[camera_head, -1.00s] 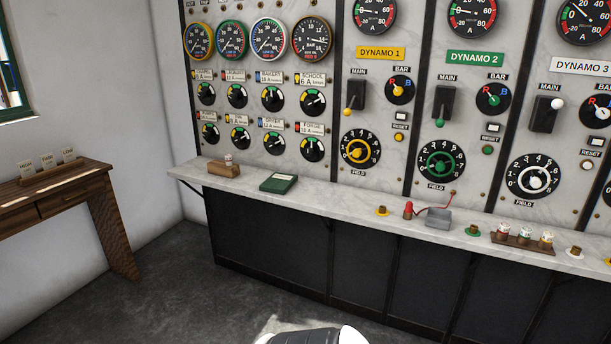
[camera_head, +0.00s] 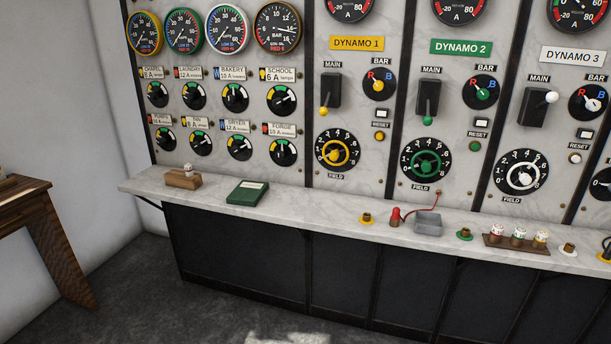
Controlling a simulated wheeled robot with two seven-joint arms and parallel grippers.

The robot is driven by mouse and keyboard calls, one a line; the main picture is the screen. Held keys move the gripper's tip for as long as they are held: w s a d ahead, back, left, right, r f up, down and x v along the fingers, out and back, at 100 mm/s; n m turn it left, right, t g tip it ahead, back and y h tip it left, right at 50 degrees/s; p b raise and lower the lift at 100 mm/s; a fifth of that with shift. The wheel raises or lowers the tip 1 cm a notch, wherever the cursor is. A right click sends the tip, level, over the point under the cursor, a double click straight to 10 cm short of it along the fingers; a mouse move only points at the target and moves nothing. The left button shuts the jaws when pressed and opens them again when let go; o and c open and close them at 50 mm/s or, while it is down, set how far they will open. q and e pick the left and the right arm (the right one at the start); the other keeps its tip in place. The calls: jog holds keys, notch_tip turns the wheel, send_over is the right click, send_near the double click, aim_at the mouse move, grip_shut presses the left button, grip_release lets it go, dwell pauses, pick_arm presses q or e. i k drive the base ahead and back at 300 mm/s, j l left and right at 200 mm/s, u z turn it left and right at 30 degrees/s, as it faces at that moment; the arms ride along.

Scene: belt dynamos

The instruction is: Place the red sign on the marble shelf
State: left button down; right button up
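The marble shelf (camera_head: 312,208) runs along the foot of the switchboard, from the left of the view to the right edge. I cannot make out a red sign in this view. Neither of my grippers shows, so I cannot see them relative to the shelf.
On the shelf stand a wooden block (camera_head: 181,181), a green book (camera_head: 247,192), a red-topped piece (camera_head: 396,216), a grey metal box (camera_head: 428,224) and a rack (camera_head: 517,244) of small jars. The shelf between book and yellow-based fitting is bare. A wooden desk (camera_head: 48,235) is cut off left.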

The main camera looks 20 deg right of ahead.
aim_at(213, 188)
jog(key=i+j+z, duration=0.45)
jog(key=z, duration=0.15)
jog(key=i+j+z, duration=0.45)
jog(key=j+z, duration=0.15)
jog(key=i+j+z, duration=0.15)
jog(key=j+z, duration=0.15)
jog(key=j, duration=0.2)
jog(key=i+j+z, duration=0.1)
jog(key=j+z, duration=0.2)
jog(key=j, duration=0.1)
